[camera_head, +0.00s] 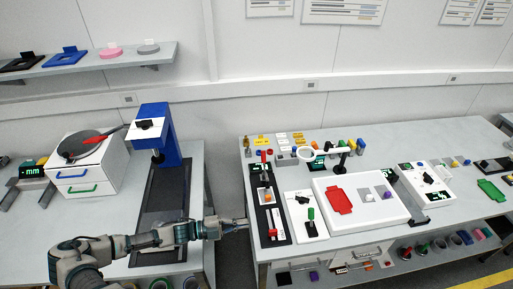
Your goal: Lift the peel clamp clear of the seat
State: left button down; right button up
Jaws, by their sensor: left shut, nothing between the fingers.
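My left gripper (244,225) reaches in from the left, shut and empty, with its tips near the left edge of the right-hand workbench. A black fixture board (283,222) lies just right of the tips, carrying red, orange and white parts. A white fixture board (318,229) beside it carries a black part (302,200) and a green upright handle (311,214). I cannot tell for certain which of these small parts is the peel clamp or its seat. The gripper appears apart from the boards. My right gripper is not in view.
A light panel (325,215) with a red piece (339,201) lies further right. A blue column stand (173,150) and a white drawer unit (110,173) occupy the left bench. A gap separates the two benches. Small coloured blocks (262,141) stand at the back.

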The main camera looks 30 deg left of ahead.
aim_at(263, 152)
jog(key=i+j, duration=0.8)
